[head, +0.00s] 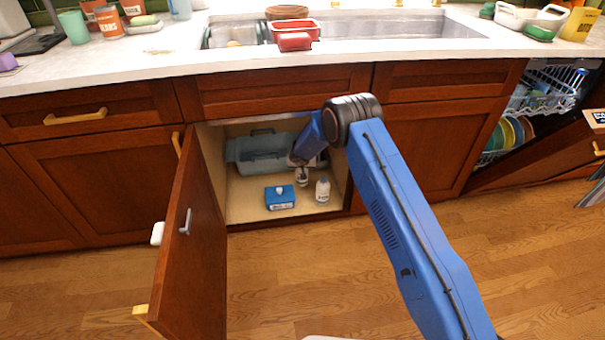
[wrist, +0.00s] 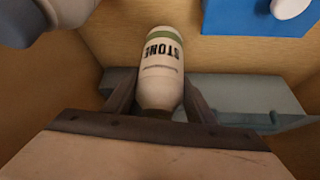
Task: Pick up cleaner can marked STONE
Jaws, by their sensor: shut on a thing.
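The cleaner can (wrist: 160,68) is white with a green band and the word STONE in dark letters. In the wrist view it sits between the two fingers of my gripper (wrist: 158,97), which is shut on it. In the head view my gripper (head: 303,164) reaches into the open cabinet under the sink, and the can (head: 302,180) shows just below it. The can's far end is hidden by the gripper. I cannot tell whether it touches the cabinet floor.
A blue box (head: 280,197) and a white bottle (head: 322,190) stand near the cabinet's front. A grey-blue bin (head: 262,158) is behind. The open cabinet door (head: 187,240) stands left of the opening; the cabinet's side wall (head: 342,180) is close on the right.

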